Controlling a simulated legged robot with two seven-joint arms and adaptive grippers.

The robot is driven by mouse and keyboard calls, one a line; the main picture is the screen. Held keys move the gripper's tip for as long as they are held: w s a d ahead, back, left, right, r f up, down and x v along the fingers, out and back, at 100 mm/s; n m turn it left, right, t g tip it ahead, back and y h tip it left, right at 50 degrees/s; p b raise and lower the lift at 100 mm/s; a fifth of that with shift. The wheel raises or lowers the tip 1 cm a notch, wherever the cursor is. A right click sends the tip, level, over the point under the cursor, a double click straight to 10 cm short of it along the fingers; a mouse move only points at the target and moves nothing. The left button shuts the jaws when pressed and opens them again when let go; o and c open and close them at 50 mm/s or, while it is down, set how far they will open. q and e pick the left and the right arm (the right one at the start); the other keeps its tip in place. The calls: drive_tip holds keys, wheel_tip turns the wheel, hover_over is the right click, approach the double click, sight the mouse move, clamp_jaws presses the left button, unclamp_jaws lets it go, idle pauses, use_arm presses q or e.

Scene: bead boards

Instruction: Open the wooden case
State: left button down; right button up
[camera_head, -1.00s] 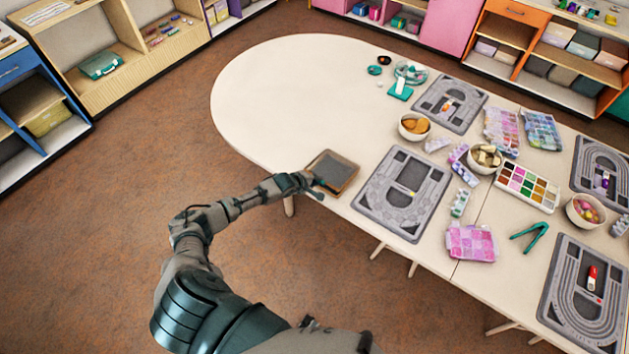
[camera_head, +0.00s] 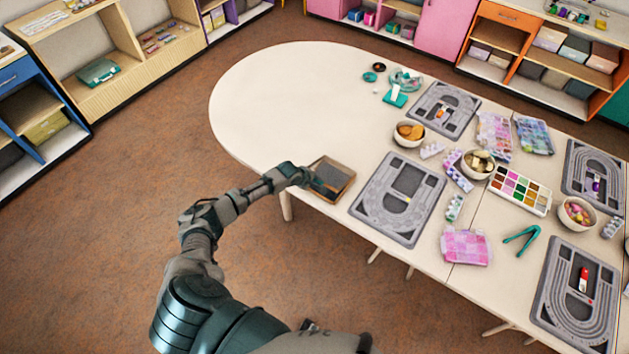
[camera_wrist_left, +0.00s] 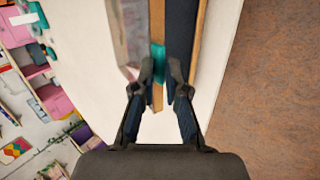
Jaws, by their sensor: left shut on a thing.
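The wooden case (camera_head: 345,186) lies at the near left edge of the white table in the head view. It has a brown wooden rim, and part of its inside shows. My left gripper (camera_head: 314,184) is at the case's left side, over a dark panel that looks like its lid. In the left wrist view my left gripper (camera_wrist_left: 161,72) is shut on a part of the case, with a teal piece between the fingertips. The case's dark panel (camera_wrist_left: 182,35) with wooden edges shows there beyond the fingers. My right gripper is out of view.
A grey bead board (camera_head: 372,212) lies just right of the case. Bowls, bead trays and a teal pair of tweezers (camera_head: 522,238) lie farther right. The table's rounded left end (camera_head: 270,100) is clear. Shelves stand along the walls.

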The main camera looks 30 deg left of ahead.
use_arm(q)
drive_tip(key=shift+w+d+r+g+p, duration=0.1)
drive_tip(key=shift+w+r+g+p, duration=0.2)
drive_tip(key=shift+r, duration=0.25)
drive_tip(key=shift+w+r+g+p, duration=0.2)
drive_tip(key=shift+w+r+p, duration=0.15)
drive_tip(key=shift+r, duration=0.15)
drive_tip(key=shift+w+r+g, duration=0.4)
drive_tip(key=shift+d+r, duration=0.1)
drive_tip(key=shift+w, duration=0.1)
